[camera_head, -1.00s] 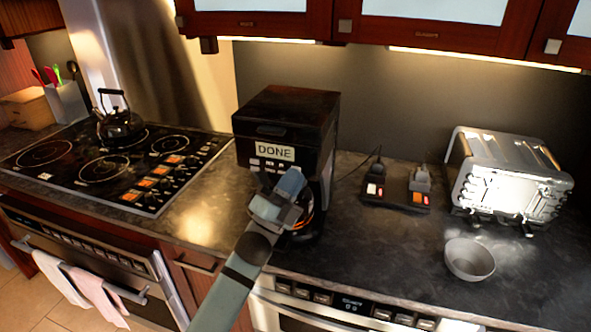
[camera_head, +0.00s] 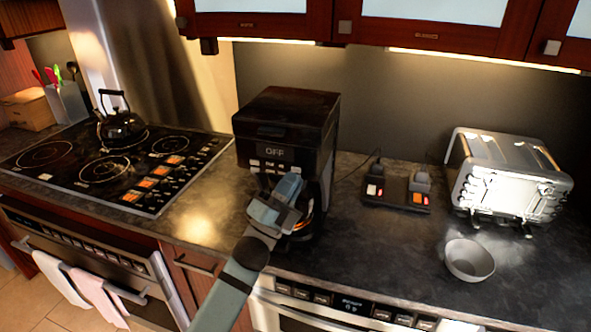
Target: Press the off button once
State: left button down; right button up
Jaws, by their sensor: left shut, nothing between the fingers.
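A black coffee maker (camera_head: 287,115) stands on the counter, and its display (camera_head: 275,152) reads OFF. A row of small light buttons (camera_head: 268,164) sits just below the display, and my gripper partly covers the area under them. My left gripper (camera_head: 291,186) is shut and empty, at the front of the coffee maker just below the button row. I cannot tell whether its tip touches a button. A carafe with an orange glint (camera_head: 304,224) is partly hidden behind the gripper. My right gripper is not in view.
A switched power strip (camera_head: 396,194) lies to the right, then a silver toaster (camera_head: 510,180) and a grey bowl (camera_head: 469,260). A stove (camera_head: 110,165) with a black kettle (camera_head: 121,127) is at left. Cabinets (camera_head: 262,22) hang above.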

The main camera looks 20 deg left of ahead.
pick_arm(q)
jog(key=shift+s+p, duration=0.45)
jog(key=shift+s, duration=2.05)
jog(key=shift+a+f, duration=0.1)
jog(key=s+a+f+n+g+y+p, duration=0.1)
jog(key=s+f+n+g+y+p, duration=0.2)
jog(key=s+f+n+g, duration=0.3)
jog(key=s+a+f+n+g+y+p, duration=0.2)
jog(key=s+f+n+g+y, duration=0.2)
jog(key=s+f+n, duration=0.7)
jog(key=s+f+g, duration=0.2)
jog(key=s+f, duration=0.3)
jog(key=f, duration=0.7)
jog(key=shift+s+a+f+n+g+y+p, duration=0.2)
jog(key=shift+s+n+g+y+p, duration=0.1)
jog(key=shift+g+y+p, duration=0.1)
